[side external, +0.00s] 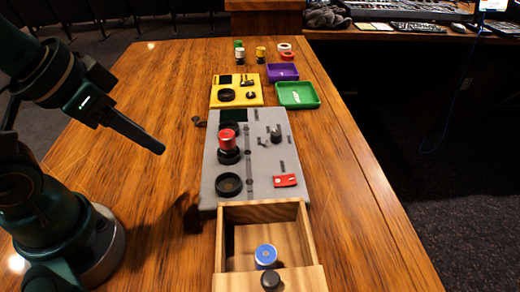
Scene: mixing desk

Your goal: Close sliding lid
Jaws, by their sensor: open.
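A wooden box (222,240) stands at the near end of the desk, open at the top over most of its length. A flat wooden panel with a black knob (270,281) covers its near end and looks like the sliding lid (300,277), drawn back. A blue-topped round can (265,256) is inside the box, close to the lid's edge. My gripper (158,147) is open and empty. It is in the air at the left, above the desk, up and left of the box and apart from it. The gap between its fingers is hidden from this side.
Beyond the box is a grey panel (262,185) with a red-topped piece (227,139), black rings and a red block (285,180). Farther back are a yellow panel (250,101), a green tray (315,104), a purple tray (297,73) and small jars. The desk's right strip is clear.

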